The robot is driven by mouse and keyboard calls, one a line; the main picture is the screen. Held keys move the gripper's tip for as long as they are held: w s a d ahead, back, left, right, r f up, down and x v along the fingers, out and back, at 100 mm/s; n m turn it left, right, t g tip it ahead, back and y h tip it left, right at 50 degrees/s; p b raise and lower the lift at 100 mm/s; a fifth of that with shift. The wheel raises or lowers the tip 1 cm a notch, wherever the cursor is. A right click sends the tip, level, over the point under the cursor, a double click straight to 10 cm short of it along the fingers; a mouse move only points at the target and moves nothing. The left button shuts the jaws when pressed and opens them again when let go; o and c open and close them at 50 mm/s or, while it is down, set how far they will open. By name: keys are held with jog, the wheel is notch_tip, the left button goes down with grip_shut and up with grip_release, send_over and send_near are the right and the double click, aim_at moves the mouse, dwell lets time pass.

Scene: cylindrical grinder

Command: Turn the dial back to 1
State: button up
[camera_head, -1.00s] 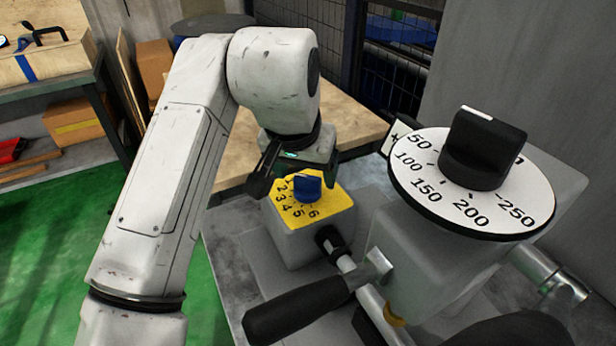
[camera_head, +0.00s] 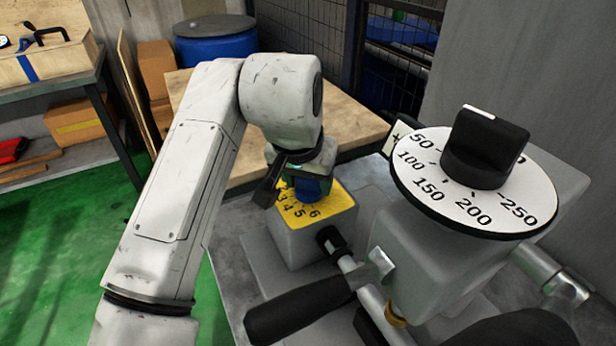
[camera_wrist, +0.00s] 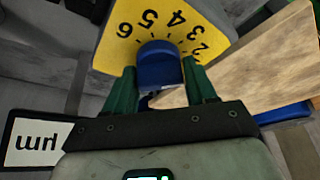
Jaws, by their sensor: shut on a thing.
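The blue dial knob (camera_head: 312,187) sits on a yellow numbered plate (camera_head: 318,215) on top of a grey box. The numbers 3 to 6 show in the head view; 2 to 6 show in the wrist view, where 1 cannot be made out. My gripper (camera_head: 300,186) is down at the knob and shut on it. In the wrist view, my gripper (camera_wrist: 160,82) has its green fingers on either side of the blue knob (camera_wrist: 158,65). The knob's pointer mark is hidden, so I cannot tell which number it points at.
A large white dial with a black knob (camera_head: 484,150) stands close on the right. A black-gripped lever (camera_head: 300,310) lies in front of the yellow plate's box. A wooden tabletop (camera_head: 255,150) and a blue barrel (camera_head: 215,42) are behind my arm.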

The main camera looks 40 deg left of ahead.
jog(key=shift+c, duration=1.1)
jog(key=shift+r+p, duration=0.1)
jog(key=shift+p, duration=0.25)
jog(key=shift+r+m+h+p, duration=0.1)
jog(key=shift+m+h+p, duration=0.3)
jog(key=shift+m+p, duration=0.65)
jog(key=shift+a+m+h+p, duration=0.1)
jog(key=shift+m+h+p, duration=0.85)
jog(key=shift+m, duration=1)
jog(key=shift+f, duration=0.2)
jog(key=o, duration=1)
jog(key=shift+c, duration=0.2)
